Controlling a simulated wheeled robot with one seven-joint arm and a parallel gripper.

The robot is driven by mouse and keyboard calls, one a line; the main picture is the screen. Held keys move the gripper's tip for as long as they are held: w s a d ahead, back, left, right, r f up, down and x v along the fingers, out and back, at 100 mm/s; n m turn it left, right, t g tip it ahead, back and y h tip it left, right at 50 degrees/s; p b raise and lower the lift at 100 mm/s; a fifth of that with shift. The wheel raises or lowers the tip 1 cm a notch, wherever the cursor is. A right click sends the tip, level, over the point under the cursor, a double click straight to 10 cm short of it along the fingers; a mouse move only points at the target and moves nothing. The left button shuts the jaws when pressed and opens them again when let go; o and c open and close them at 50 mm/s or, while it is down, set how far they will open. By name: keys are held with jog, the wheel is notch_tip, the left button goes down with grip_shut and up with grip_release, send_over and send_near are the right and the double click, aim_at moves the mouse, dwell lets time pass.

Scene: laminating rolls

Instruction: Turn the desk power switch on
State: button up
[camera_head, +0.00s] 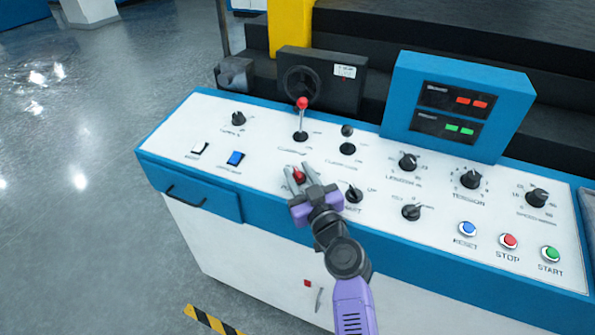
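The white sloped desk panel (262,135) carries the controls. My gripper (296,169) is low over the front middle of the panel, with its two grey fingers on either side of a small red knob (299,177). The fingers are apart, but I cannot tell whether they touch the knob. The gripper partly hides the knob and the label by it. The labels are too small to read surely, so I cannot tell which control is the desk power switch. A black rotary knob (238,119) sits at the panel's upper left.
A red-topped lever (302,117) and a black-topped lever (348,139) stand behind my gripper. A black knob (353,194) is close on the right. A blue display box (458,101) stands behind.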

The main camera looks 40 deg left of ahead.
jog(key=shift+w+a, duration=0.25)
jog(key=shift+a, duration=0.15)
grip_shut()
